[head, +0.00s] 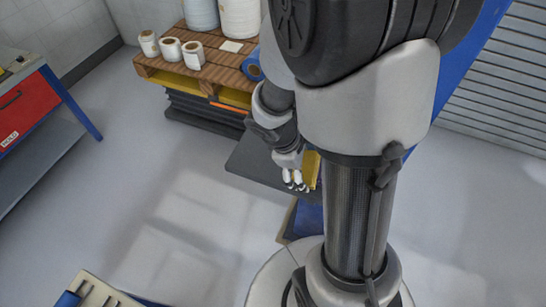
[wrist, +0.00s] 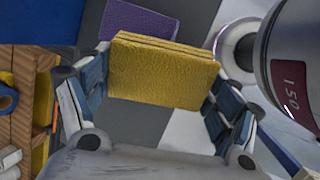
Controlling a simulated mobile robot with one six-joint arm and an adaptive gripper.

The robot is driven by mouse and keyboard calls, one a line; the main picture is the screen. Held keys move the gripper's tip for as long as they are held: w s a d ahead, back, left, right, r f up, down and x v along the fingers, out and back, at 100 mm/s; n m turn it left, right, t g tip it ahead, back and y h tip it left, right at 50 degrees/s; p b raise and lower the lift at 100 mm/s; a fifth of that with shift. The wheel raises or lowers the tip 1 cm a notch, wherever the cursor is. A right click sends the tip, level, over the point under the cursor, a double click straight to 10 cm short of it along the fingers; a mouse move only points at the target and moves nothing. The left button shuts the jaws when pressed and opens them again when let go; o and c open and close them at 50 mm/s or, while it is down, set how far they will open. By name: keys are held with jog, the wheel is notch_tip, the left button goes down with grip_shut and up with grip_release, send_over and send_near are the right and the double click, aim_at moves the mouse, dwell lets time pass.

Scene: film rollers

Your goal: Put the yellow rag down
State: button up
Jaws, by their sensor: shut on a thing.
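The yellow rag (wrist: 160,75) is a thick, folded, textured pad in the wrist view. My gripper (wrist: 160,85) is shut on it, with a blue-padded finger at each side edge. In the head view my gripper (head: 297,184) hangs beside my column, and part of the yellow rag (head: 313,170) shows at its right. The rag is held above a dark grey surface (head: 252,158); the height of the gap is hard to tell. The rag's underside is hidden.
A purple cloth-like piece (wrist: 133,27) lies beyond the rag in the wrist view. A wooden pallet (head: 205,75) with white rolls (head: 193,55) and a blue roll (head: 253,66) stands at the back. A red-drawer workbench (head: 25,110) is at left. Open floor lies between.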

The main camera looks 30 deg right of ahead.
jog(key=w+y, duration=0.1)
jog(key=w, duration=0.1)
jog(key=w+a+y, duration=0.1)
jog(key=w, duration=0.1)
jog(key=w+a+r, duration=0.1)
jog(key=w, duration=0.1)
jog(key=shift+a+r+y, duration=0.1)
jog(key=shift+a+y, duration=0.05)
jog(key=shift+y, duration=0.25)
jog(key=w+r+y, duration=0.1)
jog(key=w+r, duration=0.2)
jog(key=w, duration=0.2)
jog(key=shift+w+r+y, duration=0.2)
jog(key=shift+w+y, duration=0.1)
jog(key=shift+f, duration=0.1)
notch_tip(320, 180, down, 10)
jog(key=shift+r+b, duration=0.25)
jog(key=shift+b, duration=0.85)
jog(key=shift+f, duration=0.3)
jog(key=o, duration=1.2)
